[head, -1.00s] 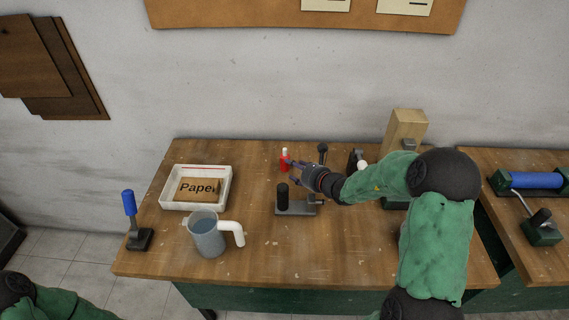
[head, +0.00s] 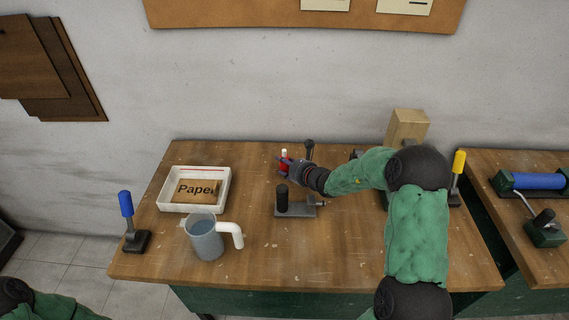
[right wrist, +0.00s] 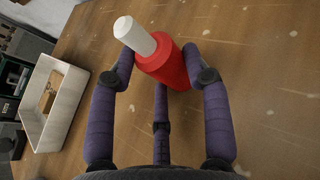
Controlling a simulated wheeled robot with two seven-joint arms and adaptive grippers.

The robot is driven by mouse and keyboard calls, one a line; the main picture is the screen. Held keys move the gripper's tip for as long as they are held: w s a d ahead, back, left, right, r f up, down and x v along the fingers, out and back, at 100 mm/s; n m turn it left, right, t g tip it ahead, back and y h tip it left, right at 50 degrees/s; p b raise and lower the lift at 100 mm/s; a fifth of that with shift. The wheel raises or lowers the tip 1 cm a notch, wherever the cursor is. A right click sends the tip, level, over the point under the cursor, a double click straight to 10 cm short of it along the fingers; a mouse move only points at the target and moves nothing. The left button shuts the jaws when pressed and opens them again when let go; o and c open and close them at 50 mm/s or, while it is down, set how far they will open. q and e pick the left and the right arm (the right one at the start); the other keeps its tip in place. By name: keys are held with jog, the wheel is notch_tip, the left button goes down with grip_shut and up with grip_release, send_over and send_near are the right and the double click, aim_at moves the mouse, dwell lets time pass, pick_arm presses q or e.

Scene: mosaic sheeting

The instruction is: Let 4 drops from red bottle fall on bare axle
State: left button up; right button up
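The red bottle (head: 284,167) with a white cap stands near the back middle of the table. In the right wrist view the bottle (right wrist: 172,68) is between the fingers of my right gripper (right wrist: 159,62); the fingertips bend in and seem to touch its sides. The right gripper (head: 288,166) also shows at the bottle in the head view. A grey fixture (head: 296,211) with a black upright cylinder and a short metal shaft (head: 315,203) stands just in front; I cannot tell surely whether this shaft is the bare axle. My left gripper is out of view.
A white tray (head: 164,206) with a "Paper" block and a jug (head: 206,241) stand left. A blue-handled tool (head: 127,206) is at the left edge. A black-knobbed post (head: 309,149) stands close behind my right gripper. A blue roller (head: 537,181) sits on the right table. The front middle is clear.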

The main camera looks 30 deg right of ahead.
jog(key=shift+c, duration=1.3)
jog(key=shift+r, duration=0.15)
